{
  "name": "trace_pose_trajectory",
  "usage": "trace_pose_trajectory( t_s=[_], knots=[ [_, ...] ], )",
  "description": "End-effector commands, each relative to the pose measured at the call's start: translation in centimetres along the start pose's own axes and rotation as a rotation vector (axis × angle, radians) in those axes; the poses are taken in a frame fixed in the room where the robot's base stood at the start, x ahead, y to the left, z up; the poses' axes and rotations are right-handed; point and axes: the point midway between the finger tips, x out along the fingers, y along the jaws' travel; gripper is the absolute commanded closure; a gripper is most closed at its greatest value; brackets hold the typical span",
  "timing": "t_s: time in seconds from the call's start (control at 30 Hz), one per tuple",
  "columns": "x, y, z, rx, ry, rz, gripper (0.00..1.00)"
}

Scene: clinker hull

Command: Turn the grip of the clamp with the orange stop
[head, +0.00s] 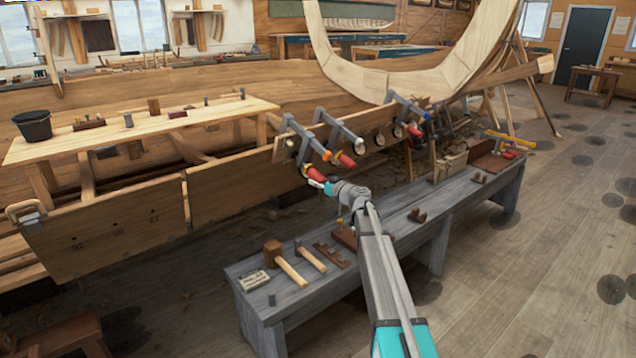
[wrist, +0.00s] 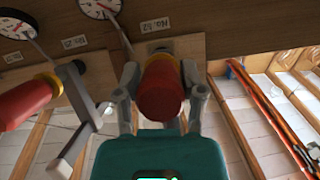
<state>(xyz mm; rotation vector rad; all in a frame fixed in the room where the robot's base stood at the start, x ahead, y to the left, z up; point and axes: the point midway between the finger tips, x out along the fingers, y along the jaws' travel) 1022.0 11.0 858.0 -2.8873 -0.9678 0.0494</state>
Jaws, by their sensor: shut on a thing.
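Several grey bar clamps with red grips hang along the hull's plank edge in the head view. My gripper (head: 325,185) is at the red grip (head: 315,173) of the nearest clamp (head: 303,140). In the wrist view my gripper (wrist: 161,80) is shut on a red grip (wrist: 160,92), with one finger on each side. A yellow-orange collar (wrist: 164,58) shows at that grip's far end. A second red grip (wrist: 25,101), also with an orange-yellow collar, is to the left, apart from my fingers.
Dial gauges (wrist: 99,6) and paper number labels sit by the clamps. A grey bench (head: 300,305) with a mallet (head: 273,254) and other tools stands below my arm. A plank table (head: 140,127) with a black bucket (head: 33,126) is at left. Open floor lies at right.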

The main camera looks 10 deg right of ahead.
Motion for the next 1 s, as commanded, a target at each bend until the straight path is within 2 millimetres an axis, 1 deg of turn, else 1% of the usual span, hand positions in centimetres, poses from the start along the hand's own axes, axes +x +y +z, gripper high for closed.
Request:
trace_pose_trajectory(
  t_s=[0.03,0.1,0.37,0.57,0.77,1.0],
  knots=[
    [0.03,0.01,-0.01,0.000,0.000,0.000,0.83],
    [0.04,0.01,-0.01,0.000,0.000,0.000,0.96],
    [0.07,0.04,-0.01,0.015,0.001,-0.006,0.97],
    [0.09,0.03,0.02,0.074,0.001,-0.030,0.97],
    [0.11,-0.03,0.04,0.186,0.002,-0.076,0.97],
    [0.13,-0.20,0.06,0.369,0.002,-0.151,0.97]
  ],
)
